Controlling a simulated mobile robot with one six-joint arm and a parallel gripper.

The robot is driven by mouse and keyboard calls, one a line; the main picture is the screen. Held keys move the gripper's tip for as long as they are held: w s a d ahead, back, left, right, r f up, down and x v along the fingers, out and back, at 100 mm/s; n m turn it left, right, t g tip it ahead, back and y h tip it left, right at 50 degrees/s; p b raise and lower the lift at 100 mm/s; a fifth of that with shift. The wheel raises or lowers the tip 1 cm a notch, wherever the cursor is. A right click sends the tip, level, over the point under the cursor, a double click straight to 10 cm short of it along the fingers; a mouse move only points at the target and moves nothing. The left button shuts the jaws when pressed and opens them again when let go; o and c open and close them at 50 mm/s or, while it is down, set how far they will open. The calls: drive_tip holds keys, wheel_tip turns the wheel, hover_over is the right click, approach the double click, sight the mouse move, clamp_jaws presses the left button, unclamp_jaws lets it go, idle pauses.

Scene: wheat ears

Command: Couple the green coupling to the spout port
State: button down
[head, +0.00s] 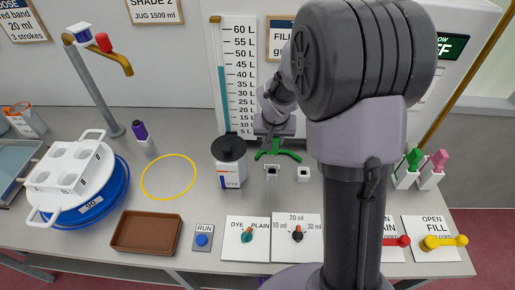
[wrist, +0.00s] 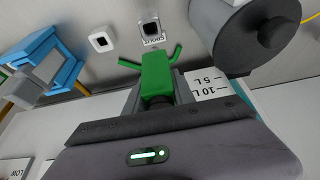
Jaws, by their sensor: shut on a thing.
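The green coupling (head: 278,155) has two wing arms spread at its front. It also shows in the wrist view (wrist: 158,75), held at the end of my gripper (head: 274,136). My gripper is shut on it. The spout port (head: 271,172) is a small white square with a dark opening on the table, just in front of the coupling. In the wrist view the spout port (wrist: 151,29) carries a SPOUT label and lies beyond the coupling's front end. A gap shows between them there.
A second white port (head: 303,174) sits right of the spout port. A dye jar with a black lid (head: 229,162) stands close on the left. Green (head: 413,159) and pink (head: 438,160) pieces stand in white holders at the right. A yellow ring (head: 169,177) marks bare table.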

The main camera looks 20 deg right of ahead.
drive_tip(key=shift+s+d, duration=0.1)
drive_tip(key=shift+s, duration=0.2)
drive_tip(key=shift+w+f+b, duration=0.1)
drive_tip(key=shift+f+b, duration=0.05)
drive_tip(key=shift+b, duration=0.35)
wheel_tip(320, 180, down, 6)
drive_tip(key=b, duration=0.5)
drive_tip(key=shift+r, duration=0.25)
drive_tip(key=shift+f+b, duration=0.15)
drive_tip(key=shift+b, duration=0.6)
drive_tip(key=shift+f+b, duration=2)
drive_tip(key=c, duration=1)
unclamp_jaws()
drive_tip(key=shift+o, duration=0.2)
